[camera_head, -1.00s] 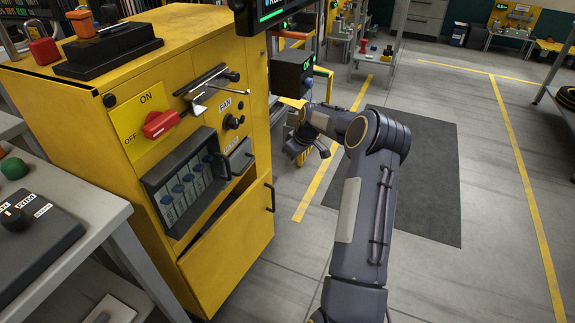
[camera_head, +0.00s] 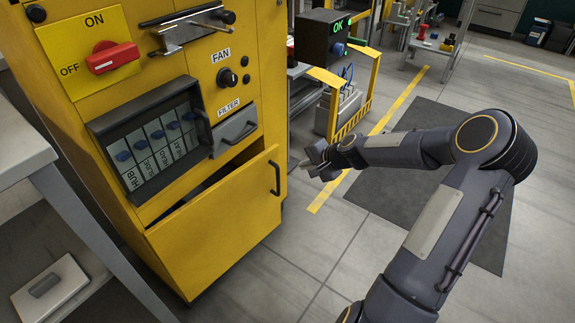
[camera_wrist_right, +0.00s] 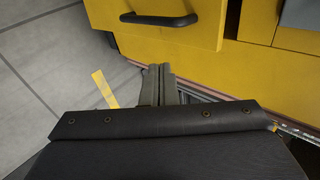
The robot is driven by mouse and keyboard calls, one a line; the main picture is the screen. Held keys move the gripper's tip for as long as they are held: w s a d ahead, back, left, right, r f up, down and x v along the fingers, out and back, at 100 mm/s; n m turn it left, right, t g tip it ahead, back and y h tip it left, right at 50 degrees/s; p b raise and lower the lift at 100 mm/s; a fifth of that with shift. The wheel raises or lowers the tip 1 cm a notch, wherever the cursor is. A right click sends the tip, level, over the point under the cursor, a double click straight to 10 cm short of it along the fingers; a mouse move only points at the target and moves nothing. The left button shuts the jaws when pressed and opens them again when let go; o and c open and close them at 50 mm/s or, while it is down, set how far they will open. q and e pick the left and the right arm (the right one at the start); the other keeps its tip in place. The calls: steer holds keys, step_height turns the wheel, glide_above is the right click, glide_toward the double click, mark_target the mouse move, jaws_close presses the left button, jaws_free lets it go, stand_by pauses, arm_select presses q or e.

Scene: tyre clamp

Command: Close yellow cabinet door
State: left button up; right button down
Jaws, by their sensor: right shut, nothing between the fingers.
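The yellow cabinet (camera_head: 262,55) stands at the left of the head view. Its lower yellow door (camera_head: 215,235) is ajar, with a dark gap along its top edge. The door carries a black bar handle (camera_head: 275,178) near its right edge; the handle also shows at the top of the right wrist view (camera_wrist_right: 160,19). My right gripper (camera_head: 306,166) is just right of the handle, apart from it. In the right wrist view its fingers (camera_wrist_right: 160,80) are together and empty, below the door's edge (camera_wrist_right: 165,45). My left gripper is not in view.
Above the door are a glass-fronted switch box (camera_head: 155,140), a filter drawer (camera_head: 235,130) and a red switch (camera_head: 112,57). A grey shelf unit (camera_head: 25,150) stands close on the left. A yellow-framed stand (camera_head: 345,105) is behind my right gripper. The floor in front is clear.

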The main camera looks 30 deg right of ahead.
steer(key=w+a+f+b, duration=0.2)
steer(key=w+f, duration=0.2)
steer(key=w, duration=0.4)
steer(key=shift+w+a+f+b, duration=0.15)
steer(key=shift+w+f+b, duration=0.15)
steer(key=shift+f+b, duration=0.05)
